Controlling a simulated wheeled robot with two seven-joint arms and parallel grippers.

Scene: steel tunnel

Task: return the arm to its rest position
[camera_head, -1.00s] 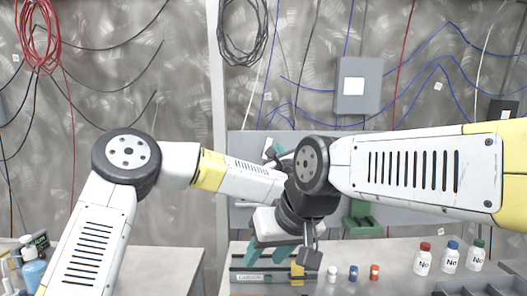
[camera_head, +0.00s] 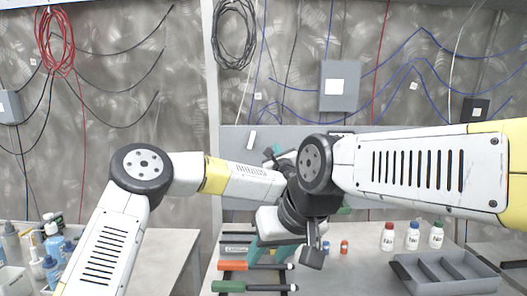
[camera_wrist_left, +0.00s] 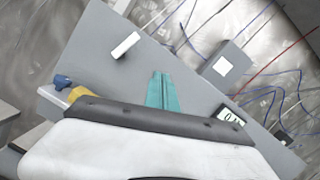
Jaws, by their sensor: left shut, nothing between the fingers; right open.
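My left arm comes in from the left and passes behind my right arm. My left gripper (camera_head: 273,151) shows only as a bit of teal fingers above the right arm's joint, in front of the grey back panel. In the left wrist view its teal fingers (camera_wrist_left: 160,91) are together, with nothing between them. My right gripper (camera_head: 272,251) hangs lower, below the crossed links, its teal fingers pointing down over the bench (camera_head: 375,285). It is open, and it partly hides the bench behind it. Much of the left wrist is hidden by the right arm.
An orange-handled tool (camera_head: 236,265) and a green-handled tool (camera_head: 230,286) lie on the bench below the right gripper. Small vials (camera_head: 344,247), labelled bottles (camera_head: 413,236) and a divided grey tray (camera_head: 400,268) are to the right. Several bottles (camera_head: 53,243) stand at the far left.

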